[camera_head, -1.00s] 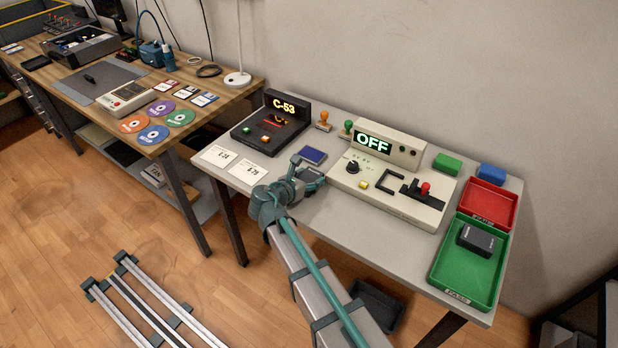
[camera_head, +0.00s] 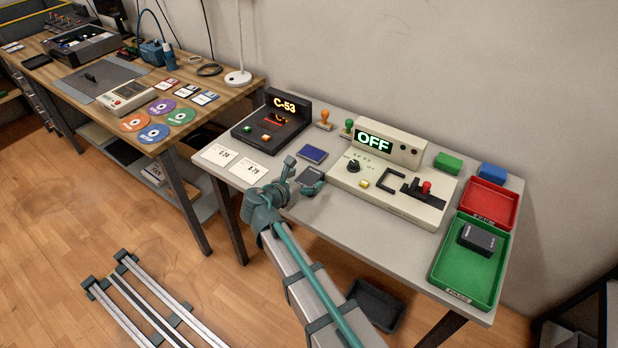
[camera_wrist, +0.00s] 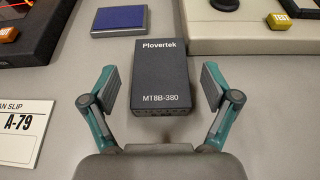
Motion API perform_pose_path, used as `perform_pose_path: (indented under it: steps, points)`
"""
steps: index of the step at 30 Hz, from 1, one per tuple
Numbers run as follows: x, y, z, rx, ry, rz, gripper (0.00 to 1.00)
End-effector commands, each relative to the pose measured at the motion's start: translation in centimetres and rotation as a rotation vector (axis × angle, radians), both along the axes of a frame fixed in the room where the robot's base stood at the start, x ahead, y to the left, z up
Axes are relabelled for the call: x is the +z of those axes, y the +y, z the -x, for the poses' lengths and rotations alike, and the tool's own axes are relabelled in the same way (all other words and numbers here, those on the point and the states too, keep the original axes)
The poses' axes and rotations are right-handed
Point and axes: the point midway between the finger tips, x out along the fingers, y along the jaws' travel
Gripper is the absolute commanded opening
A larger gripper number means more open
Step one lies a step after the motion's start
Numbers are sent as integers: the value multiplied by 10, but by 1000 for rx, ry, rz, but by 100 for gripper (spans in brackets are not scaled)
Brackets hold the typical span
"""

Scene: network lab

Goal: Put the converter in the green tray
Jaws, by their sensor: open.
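A dark grey box marked Plovertek MT8B-380 (camera_wrist: 161,75), possibly the converter, lies flat on the grey table; the head view shows it (camera_head: 311,176) just below the blue pad. My gripper (camera_wrist: 161,82) is open, with one finger on each side of the box's near half. Gaps show between fingers and box in the wrist view. In the head view my gripper (camera_head: 303,175) is at the table's front part. The green tray (camera_head: 446,277) stands at the right end of the table, with another dark box (camera_head: 478,238) inside it.
A red tray (camera_head: 489,196) adjoins the green tray's far side. A beige console reading OFF (camera_head: 400,190) stands between my gripper and the trays. A black C-53 device (camera_head: 270,135), paper slips (camera_head: 250,170) and the blue pad (camera_head: 313,155) are nearby.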

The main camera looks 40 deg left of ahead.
Motion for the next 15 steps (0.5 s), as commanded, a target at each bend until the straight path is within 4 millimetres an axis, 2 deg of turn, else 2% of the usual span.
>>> perform_pose_path:
  steps: [1, 6, 14, 15]
  points:
    - [4, -2, 11, 3, -1, -1, 87]
    - [17, -2, 43, 3, 0, -1, 87]
    - [31, -3, 76, 1, 0, -1, 87]
    - [32, -3, 79, 1, 0, -1, 92]
